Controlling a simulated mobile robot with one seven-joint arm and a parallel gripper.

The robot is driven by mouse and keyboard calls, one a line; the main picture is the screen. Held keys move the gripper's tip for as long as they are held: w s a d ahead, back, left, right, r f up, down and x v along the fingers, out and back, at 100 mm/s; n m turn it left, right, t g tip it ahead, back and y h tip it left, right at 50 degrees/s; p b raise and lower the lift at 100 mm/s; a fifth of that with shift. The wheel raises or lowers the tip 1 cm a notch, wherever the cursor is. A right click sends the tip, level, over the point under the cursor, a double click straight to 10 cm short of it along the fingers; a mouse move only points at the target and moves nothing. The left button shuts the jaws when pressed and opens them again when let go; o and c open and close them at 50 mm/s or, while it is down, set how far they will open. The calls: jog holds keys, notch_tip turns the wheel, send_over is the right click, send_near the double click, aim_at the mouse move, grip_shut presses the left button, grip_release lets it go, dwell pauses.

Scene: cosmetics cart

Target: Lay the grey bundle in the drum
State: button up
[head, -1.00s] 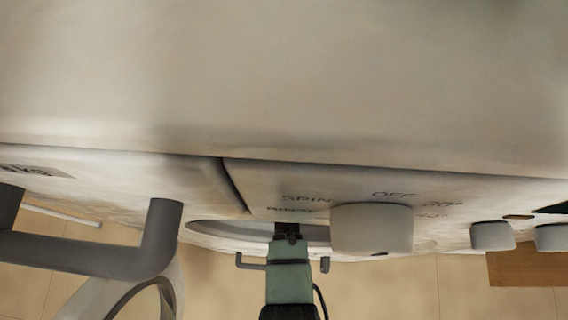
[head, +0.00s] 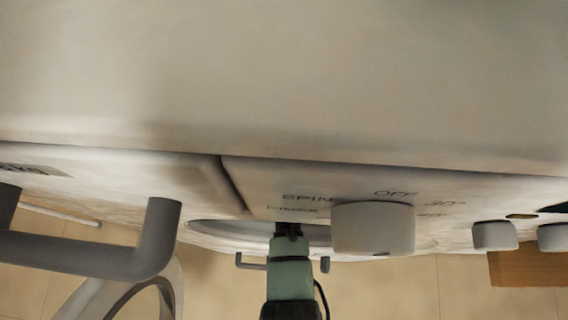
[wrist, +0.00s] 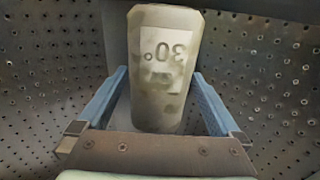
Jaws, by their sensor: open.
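The grey bundle (wrist: 162,70), a rounded block with a pale patch marked "30°", is in the drum in the wrist view. The drum (wrist: 50,60) shows as dark perforated metal walls on both sides. My gripper (wrist: 160,78) is open, its two blue fingers on either side of the bundle, with a visible gap on each side. In the head view my gripper reaches into the round opening (head: 215,228) of the white machine, its fingertips hidden. The bundle is not visible in the head view.
The white machine's top (head: 280,80) fills the upper head view. A large white knob (head: 372,228) sits right of my arm, with smaller knobs (head: 494,236) further right. A grey handle (head: 90,250) and the open round door (head: 130,295) are at left.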

notch_tip(320, 180, up, 6)
jog(key=shift+r+p, duration=0.25)
jog(key=shift+p, duration=0.45)
